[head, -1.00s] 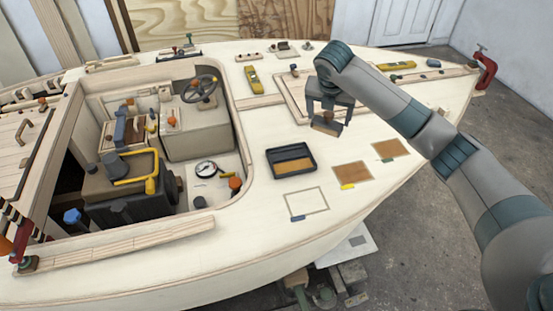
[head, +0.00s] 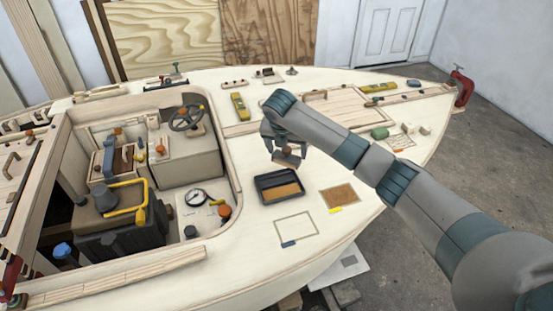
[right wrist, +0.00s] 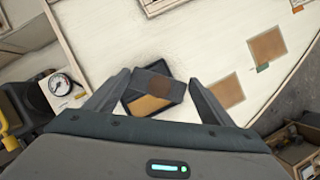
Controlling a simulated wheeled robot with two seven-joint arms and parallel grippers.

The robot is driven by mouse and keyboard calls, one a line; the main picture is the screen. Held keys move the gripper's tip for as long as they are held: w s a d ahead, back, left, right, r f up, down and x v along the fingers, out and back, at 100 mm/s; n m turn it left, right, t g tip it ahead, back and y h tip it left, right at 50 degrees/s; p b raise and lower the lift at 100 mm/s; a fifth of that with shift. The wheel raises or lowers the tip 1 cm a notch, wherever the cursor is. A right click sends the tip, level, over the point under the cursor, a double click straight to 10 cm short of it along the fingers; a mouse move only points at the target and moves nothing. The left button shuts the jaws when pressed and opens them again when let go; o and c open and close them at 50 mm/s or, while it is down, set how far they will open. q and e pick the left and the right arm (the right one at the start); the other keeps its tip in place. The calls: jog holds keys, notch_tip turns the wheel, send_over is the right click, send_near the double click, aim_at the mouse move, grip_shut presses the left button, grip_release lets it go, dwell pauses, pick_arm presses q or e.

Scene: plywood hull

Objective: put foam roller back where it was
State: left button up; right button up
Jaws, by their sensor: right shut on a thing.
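The tray has an orange-brown floor. In the right wrist view the tray (right wrist: 166,70) lies behind the held thing, which covers part of it. My left gripper is not in view.
The open cockpit with a gauge (head: 195,198) is at left. A green thing (head: 380,132) and pale blocks sit beyond my arm.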

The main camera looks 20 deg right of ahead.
aim_at(276, 154)
jog(key=w+a+f, duration=0.1)
jog(key=a+f, duration=0.1)
jog(key=a, duration=0.1)
jog(key=shift+w+p, duration=0.35)
jog(key=shift+w, duration=0.05)
jog(key=shift+f, duration=0.25)
notch_tip(276, 154, down, 3)
jog(key=shift+r+p, duration=0.1)
jog(key=shift+p, duration=0.75)
jog(key=shift+f, duration=0.35)
jog(key=shift+f, duration=0.35)
jog(key=o, duration=1.1)
jog(key=shift+f, duration=0.1)
